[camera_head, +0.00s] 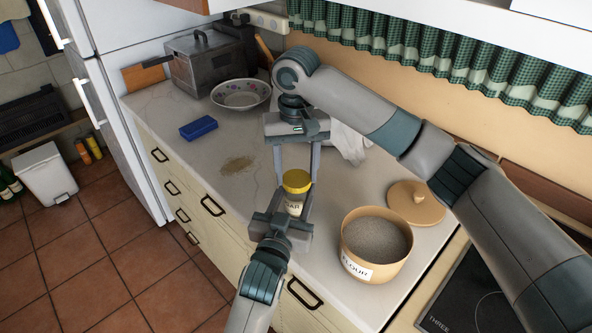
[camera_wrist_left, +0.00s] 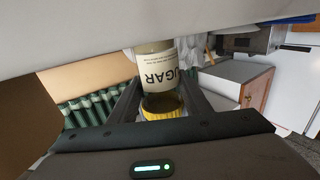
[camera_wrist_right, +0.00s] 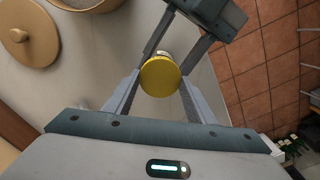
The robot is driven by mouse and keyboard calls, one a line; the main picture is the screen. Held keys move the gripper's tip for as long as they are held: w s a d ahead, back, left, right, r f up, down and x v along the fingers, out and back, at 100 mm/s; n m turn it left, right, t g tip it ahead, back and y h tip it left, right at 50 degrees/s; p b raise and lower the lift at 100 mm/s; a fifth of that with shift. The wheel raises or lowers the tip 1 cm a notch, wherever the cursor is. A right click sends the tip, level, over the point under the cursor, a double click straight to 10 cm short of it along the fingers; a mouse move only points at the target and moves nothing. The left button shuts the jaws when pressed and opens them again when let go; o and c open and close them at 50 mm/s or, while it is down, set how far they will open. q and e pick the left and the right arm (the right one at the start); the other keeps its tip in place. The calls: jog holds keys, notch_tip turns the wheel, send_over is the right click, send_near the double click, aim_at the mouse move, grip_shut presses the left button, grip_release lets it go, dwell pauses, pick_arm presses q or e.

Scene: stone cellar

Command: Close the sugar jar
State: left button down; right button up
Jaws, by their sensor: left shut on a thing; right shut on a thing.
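The sugar jar (camera_head: 294,208) is a small pale jar with dark lettering, upright near the counter's front edge. My left gripper (camera_head: 296,203) is shut on its body from the front; the lettering shows upside down in the left wrist view (camera_wrist_left: 158,74). The yellow lid (camera_head: 297,181) is at the jar's mouth and also shows in the left wrist view (camera_wrist_left: 163,106). My right gripper (camera_head: 297,174) reaches down from above and is shut on the lid (camera_wrist_right: 160,77). Whether the lid is fully seated cannot be told.
An open flour jar (camera_head: 352,262) stands right of the sugar jar, with its wooden lid (camera_head: 416,203) behind it. A blue sponge (camera_head: 198,128), spilled grains (camera_head: 237,165), a bowl (camera_head: 241,95) and a metal box (camera_head: 203,66) are further left. The counter around the grains is mostly clear.

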jog(key=m, duration=0.4)
jog(key=shift+m, duration=0.4)
jog(key=m, duration=0.8)
jog(key=shift+d+m, duration=0.1)
jog(key=shift+m, duration=0.3)
pick_arm(q)
jog(key=shift+f, duration=0.1)
pick_arm(e)
jog(key=m, duration=0.3)
jog(key=shift+m, duration=0.4)
jog(key=o, duration=1.1)
notch_tip(320, 180, up, 12)
jog(key=shift+r, duration=0.1)
